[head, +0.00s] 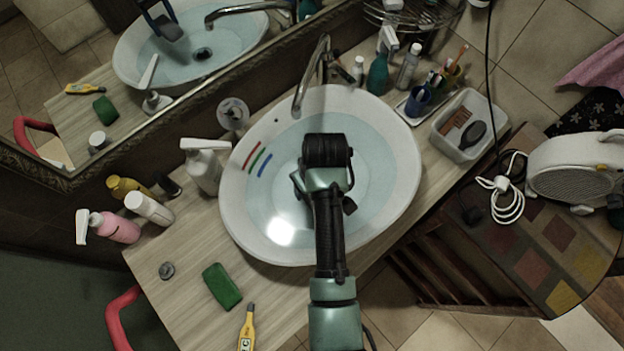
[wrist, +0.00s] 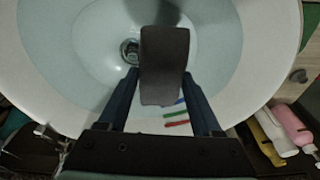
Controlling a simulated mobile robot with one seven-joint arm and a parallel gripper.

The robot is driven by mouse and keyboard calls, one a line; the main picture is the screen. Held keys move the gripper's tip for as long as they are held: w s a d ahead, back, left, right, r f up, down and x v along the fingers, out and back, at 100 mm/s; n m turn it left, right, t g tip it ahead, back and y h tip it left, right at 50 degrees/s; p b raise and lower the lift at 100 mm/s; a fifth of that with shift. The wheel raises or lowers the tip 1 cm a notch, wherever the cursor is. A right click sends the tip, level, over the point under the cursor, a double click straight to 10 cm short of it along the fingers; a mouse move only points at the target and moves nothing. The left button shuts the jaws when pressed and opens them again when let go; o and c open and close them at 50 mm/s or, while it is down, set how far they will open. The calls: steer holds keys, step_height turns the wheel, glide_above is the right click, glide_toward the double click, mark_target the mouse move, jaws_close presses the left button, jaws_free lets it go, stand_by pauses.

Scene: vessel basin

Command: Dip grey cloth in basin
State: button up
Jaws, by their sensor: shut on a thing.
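The white oval basin (head: 403,208) holds clear water and has red, green and blue marks on its inner wall. My arm reaches over the basin and hides my gripper and the cloth in the head view. In the wrist view my gripper (wrist: 162,80) is shut on the grey cloth (wrist: 165,60), a dark flat piece between the two fingers. Behind it are the basin (wrist: 268,60) and its drain (wrist: 129,50). I cannot tell whether the cloth touches the water. The mirror shows a dark piece above the reflected basin.
The tap (head: 313,72) stands at the basin's back edge. A white pump bottle (head: 204,168) is close to its left rim. A green sponge (head: 221,286) and a yellow tube (head: 246,330) lie on the counter at front left. A grey tray (head: 488,148) is at the right.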

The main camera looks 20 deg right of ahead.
steer(key=shift+f+b, duration=2.6)
steer(key=shift+f, duration=1.75)
steer(key=shift+w+d, duration=0.1)
steer(key=shift+d, duration=0.05)
steer(key=shift+w+d, duration=0.15)
steer(key=shift+d, duration=0.3)
steer(key=shift+a, duration=0.1)
steer(key=shift+s+a+p, duration=0.2)
steer(key=shift+a+p, duration=0.25)
steer(key=shift+a, duration=0.05)
steer(key=shift+r, duration=0.1)
